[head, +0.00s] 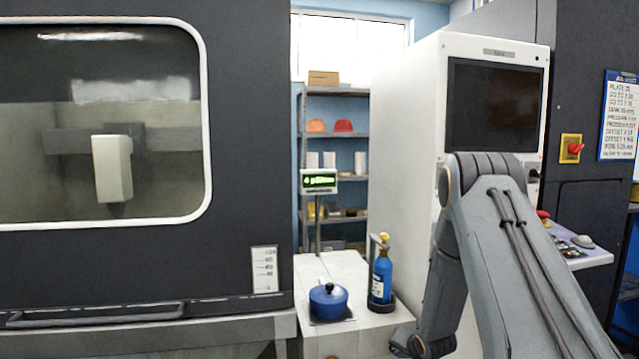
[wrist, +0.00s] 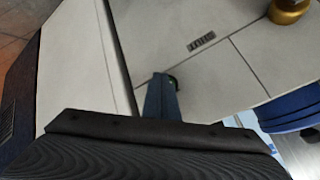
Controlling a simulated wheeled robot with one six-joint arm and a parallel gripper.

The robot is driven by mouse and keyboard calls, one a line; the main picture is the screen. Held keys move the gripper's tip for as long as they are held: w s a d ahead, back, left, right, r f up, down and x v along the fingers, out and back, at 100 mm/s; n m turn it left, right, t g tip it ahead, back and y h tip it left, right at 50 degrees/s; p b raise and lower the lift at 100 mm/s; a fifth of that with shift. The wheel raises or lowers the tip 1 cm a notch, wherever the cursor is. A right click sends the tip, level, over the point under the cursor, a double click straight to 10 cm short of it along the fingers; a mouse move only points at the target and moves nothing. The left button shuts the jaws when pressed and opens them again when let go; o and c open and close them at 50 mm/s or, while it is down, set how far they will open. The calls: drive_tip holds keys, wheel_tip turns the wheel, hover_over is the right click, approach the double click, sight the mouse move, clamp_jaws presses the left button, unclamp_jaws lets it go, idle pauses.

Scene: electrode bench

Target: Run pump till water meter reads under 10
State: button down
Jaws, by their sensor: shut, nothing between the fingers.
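A small meter (head: 319,181) with a green lit display stands on a thin post behind the white cabinet in the head view. Its text is small and looks like a 4 followed by a unit. No part is clearly marked as the pump. A blue lidded pot (head: 328,300) and a blue bottle with a yellow top (head: 381,278) stand on the white cabinet top (head: 350,268). My gripper (wrist: 162,92) is shut and empty in the wrist view, over pale panels. A blue rounded thing (wrist: 285,112) is at its right.
A dark machine with a window (head: 100,120) fills the left. A white console with a dark screen (head: 495,105) stands right of centre, partly behind my arm. A control panel (head: 575,250) and a red knob on a yellow plate (head: 571,148) are farther right. Shelves stand behind.

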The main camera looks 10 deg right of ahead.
drive_tip(key=shift+s, duration=0.35)
drive_tip(key=s+p, duration=0.3)
drive_tip(key=s, duration=0.3)
idle(0.4)
drive_tip(key=shift+d, duration=0.1)
drive_tip(key=s+a+r+n+g, duration=0.2)
drive_tip(key=s+a+r, duration=0.4)
drive_tip(key=s, duration=0.4)
drive_tip(key=s+a+r+n+g, duration=0.3)
drive_tip(key=s+a+r, duration=0.4)
drive_tip(key=s, duration=0.3)
drive_tip(key=s+a+r+n+g, duration=0.3)
drive_tip(key=s+a+r, duration=0.4)
drive_tip(key=s+r, duration=0.1)
drive_tip(key=shift+s+r+y, duration=0.15)
drive_tip(key=shift+s+y, duration=0.15)
drive_tip(key=shift+s, duration=0.6)
